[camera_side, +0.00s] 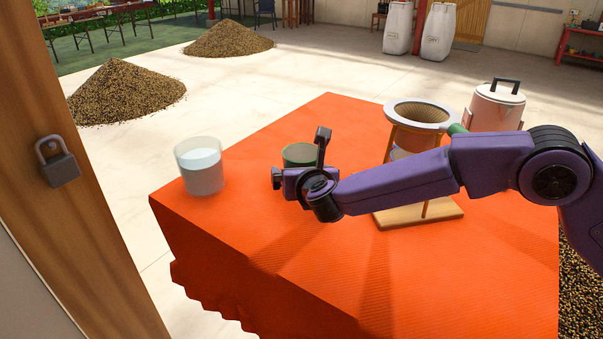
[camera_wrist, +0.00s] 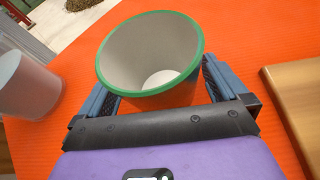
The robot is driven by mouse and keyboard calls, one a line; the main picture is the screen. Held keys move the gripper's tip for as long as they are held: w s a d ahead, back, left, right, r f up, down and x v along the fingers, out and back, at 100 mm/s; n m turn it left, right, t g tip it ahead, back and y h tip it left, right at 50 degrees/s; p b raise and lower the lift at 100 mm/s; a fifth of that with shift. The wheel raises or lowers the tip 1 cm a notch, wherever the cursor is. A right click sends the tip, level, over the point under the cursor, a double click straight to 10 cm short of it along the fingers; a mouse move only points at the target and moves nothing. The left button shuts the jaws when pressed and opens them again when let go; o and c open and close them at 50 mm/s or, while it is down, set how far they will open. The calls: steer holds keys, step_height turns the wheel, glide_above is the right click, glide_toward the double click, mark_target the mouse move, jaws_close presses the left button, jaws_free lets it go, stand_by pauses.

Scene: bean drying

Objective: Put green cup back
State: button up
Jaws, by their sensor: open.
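The green cup (camera_side: 300,153) stands upright on the orange cloth-covered table (camera_side: 240,215), partly hidden behind my gripper in the side view. In the wrist view the cup (camera_wrist: 150,55) shows its green rim and an empty pale inside. My gripper (camera_side: 300,160) is open at the cup. In the wrist view its two fingers (camera_wrist: 158,88) lie one on each side of the cup's near part, with the cup between them. I cannot tell whether either finger touches the cup.
A clear glass (camera_side: 201,170) with pale liquid stands left of the cup. A wooden dripper stand (camera_side: 418,208) with a cone filter (camera_side: 420,115) stands to the right. The table's front left is clear.

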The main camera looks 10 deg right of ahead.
steer(key=shift+r, duration=0.25)
steer(key=v, duration=1.2)
